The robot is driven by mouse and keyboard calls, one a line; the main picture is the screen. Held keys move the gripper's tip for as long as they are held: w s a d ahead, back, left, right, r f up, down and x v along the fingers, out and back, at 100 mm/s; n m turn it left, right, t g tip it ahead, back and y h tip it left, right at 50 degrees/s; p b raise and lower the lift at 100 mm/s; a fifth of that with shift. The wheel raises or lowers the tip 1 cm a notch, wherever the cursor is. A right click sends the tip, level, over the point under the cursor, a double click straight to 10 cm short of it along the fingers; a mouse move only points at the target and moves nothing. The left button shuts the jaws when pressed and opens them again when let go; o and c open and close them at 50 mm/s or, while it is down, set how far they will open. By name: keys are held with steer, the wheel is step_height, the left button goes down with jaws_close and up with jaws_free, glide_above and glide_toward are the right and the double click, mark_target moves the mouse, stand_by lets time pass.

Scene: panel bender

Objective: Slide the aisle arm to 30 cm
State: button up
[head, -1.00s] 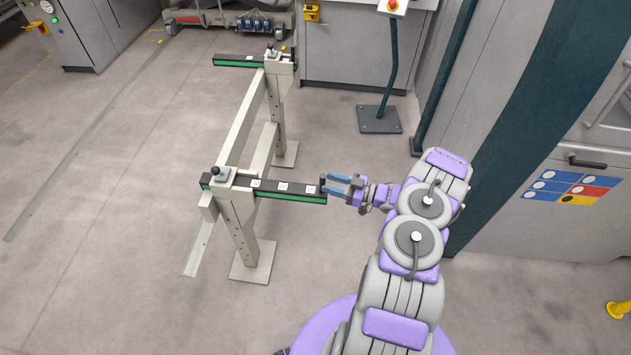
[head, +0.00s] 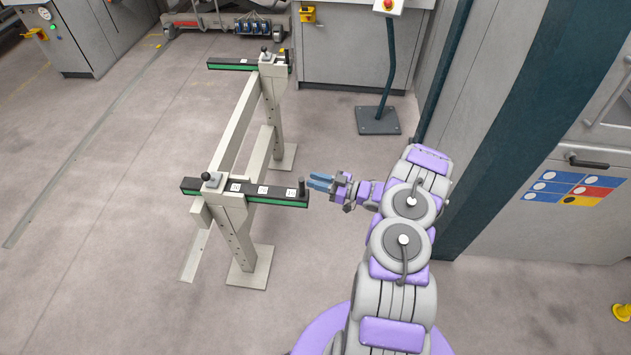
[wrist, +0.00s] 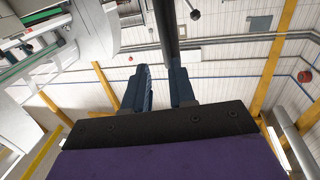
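The near support arm (head: 270,198), a black-topped bar with a green side, lies across the near head of a beige stand (head: 235,235). White labels sit on its top, too small to read. A dark upright peg (head: 301,187) stands at its right end. A clamp with a black knob (head: 211,180) sits where the bar crosses the stand. My gripper (head: 312,182) is just right of the peg, its blue fingers pointing left at it; I cannot tell whether they touch it. In the wrist view, the fingers (wrist: 160,86) are apart with a gap between them.
A second black and green arm (head: 232,65) crosses the stand's far end. A pedestal (head: 378,120) with a red button stands behind, right of the stand. A grey machine wall (head: 575,225) is at the right. The floor left of the stand is open.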

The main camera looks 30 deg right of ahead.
steer(key=shift+d, duration=0.25)
steer(key=shift+c, duration=1.4)
steer(key=shift+a, duration=0.4)
jaws_close()
steer(key=shift+a+r, duration=0.1)
steer(key=shift+a, duration=0.55)
steer(key=shift+o, duration=1.6)
jaws_free()
steer(key=shift+d, duration=0.65)
steer(key=o, duration=0.4)
steer(key=shift+a, duration=0.5)
